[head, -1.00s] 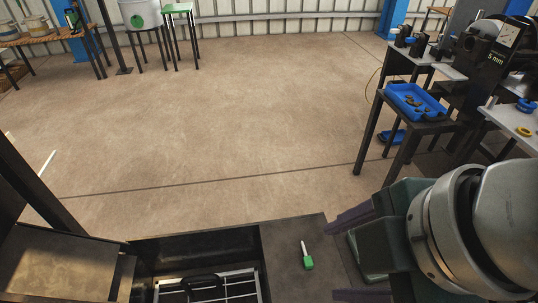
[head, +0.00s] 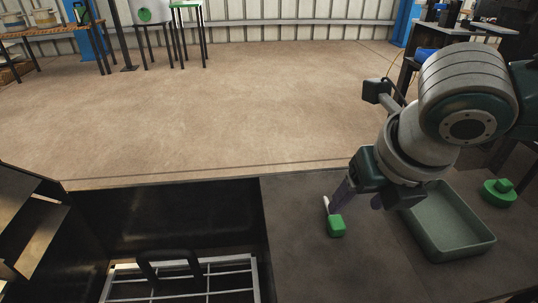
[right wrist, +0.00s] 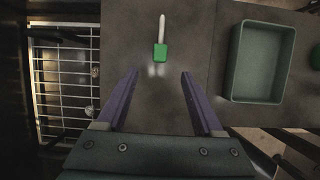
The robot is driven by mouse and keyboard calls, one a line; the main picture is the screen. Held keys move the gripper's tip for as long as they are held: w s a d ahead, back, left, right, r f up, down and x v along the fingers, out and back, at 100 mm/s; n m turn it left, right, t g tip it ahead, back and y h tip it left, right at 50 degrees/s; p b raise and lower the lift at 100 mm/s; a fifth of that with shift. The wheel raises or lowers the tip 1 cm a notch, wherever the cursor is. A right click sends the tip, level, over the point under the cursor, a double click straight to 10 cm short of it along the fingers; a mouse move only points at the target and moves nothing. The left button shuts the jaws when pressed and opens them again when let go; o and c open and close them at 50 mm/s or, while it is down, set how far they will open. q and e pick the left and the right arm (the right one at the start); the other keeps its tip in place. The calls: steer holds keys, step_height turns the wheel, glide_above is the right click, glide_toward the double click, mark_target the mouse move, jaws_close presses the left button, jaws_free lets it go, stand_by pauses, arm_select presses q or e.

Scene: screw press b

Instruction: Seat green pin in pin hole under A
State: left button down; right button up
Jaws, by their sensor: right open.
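The green pin (head: 336,227) has a green block head and a pale shaft, and lies on the dark bench top. It also shows in the right wrist view (right wrist: 160,50), ahead of the fingertips, with its shaft pointing away. My right gripper (head: 362,196) is open and empty above the bench, close to the pin in the head view. Its two purple fingers (right wrist: 158,74) stand apart with the pin lying beyond the gap between them. No pin hole and no letter A can be made out. My left gripper is in neither view now.
A grey-green tray (head: 488,241) stands on the bench right of the pin, with a green knobbed part (head: 497,193) beyond it. Left of the pin is a sunken bay with a wire rack (head: 120,291) and a black handle. Bare bench top surrounds the pin.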

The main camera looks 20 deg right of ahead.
steer(key=b, duration=0.2)
glide_above(338, 223)
steer(key=s, duration=0.2)
steer(key=f, duration=0.4)
steer(key=shift+s+a+f, duration=0.2)
steer(key=shift+f, duration=0.05)
steer(key=b+x, duration=0.2)
steer(key=x, duration=0.2)
steer(key=shift+a+f, duration=0.1)
steer(key=shift+f, duration=0.15)
steer(key=shift+w+f+b, duration=0.3)
steer(key=shift+f+b, duration=0.1)
steer(key=shift+b, duration=0.05)
steer(key=shift+c, duration=1.3)
jaws_close()
